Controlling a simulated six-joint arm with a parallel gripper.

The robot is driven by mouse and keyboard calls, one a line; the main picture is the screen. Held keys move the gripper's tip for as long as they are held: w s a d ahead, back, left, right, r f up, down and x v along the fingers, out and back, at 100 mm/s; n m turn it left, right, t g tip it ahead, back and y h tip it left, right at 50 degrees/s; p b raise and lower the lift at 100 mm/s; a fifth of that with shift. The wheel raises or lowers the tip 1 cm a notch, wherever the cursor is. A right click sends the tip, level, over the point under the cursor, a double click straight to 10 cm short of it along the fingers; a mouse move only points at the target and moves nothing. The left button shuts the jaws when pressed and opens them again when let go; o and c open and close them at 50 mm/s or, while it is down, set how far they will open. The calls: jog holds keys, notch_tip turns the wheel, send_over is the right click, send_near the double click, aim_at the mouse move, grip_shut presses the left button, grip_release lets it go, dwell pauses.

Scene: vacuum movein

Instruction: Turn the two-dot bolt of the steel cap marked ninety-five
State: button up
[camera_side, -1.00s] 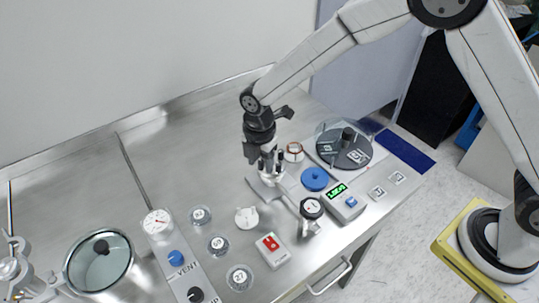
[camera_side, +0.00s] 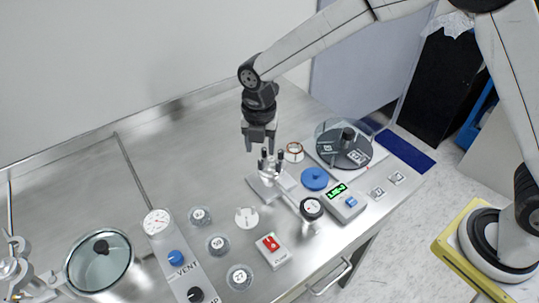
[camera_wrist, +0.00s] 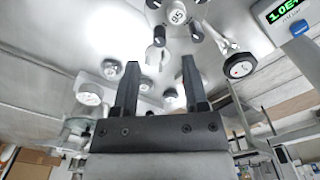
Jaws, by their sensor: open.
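The steel cap marked 95 (camera_wrist: 177,16) shows at the top of the wrist view, with several black-topped bolts around it. One black bolt (camera_wrist: 159,36) stands at its lower left and another (camera_wrist: 196,34) at its lower right. Dots on the bolts are too small to read, so I cannot tell which is the two-dot bolt. In the side view the cap's black bolts (camera_side: 280,156) stand upright below my gripper (camera_side: 260,149). My gripper also shows in the wrist view (camera_wrist: 160,64). It is open and empty, with its fingertips pointing down, apparently above the bolts.
A green-lit display box (camera_side: 344,201) and a glass-covered chamber (camera_side: 343,145) lie further right. Several numbered discs (camera_side: 240,278) and a red-switch box (camera_side: 271,251) are at front left.

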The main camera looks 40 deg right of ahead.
aim_at(261, 161)
notch_tip(261, 161, up, 3)
jog(key=shift+f, duration=0.15)
jog(key=d+m, duration=0.1)
jog(key=m, duration=0.2)
jog(key=d+m, duration=0.1)
jog(key=m, duration=0.2)
jog(key=d+m, duration=0.1)
jog(key=m, duration=0.1)
jog(key=shift+w+f+m, duration=0.1)
jog(key=shift+m, duration=0.3)
jog(key=shift+d+m, duration=0.5)
jog(key=shift+m, duration=0.85)
jog(key=shift+d+m, duration=0.45)
jog(key=shift+m, duration=0.95)
jog(key=shift+d+m, duration=0.5)
jog(key=shift+m, duration=0.85)
jog(key=a, duration=0.2)
jog(key=a+n, duration=0.1)
jog(key=a, duration=0.1)
jog(key=a+n, duration=0.1)
jog(key=a, duration=0.1)
jog(key=shift+r, duration=0.35)
jog(key=shift+f, duration=3.9)
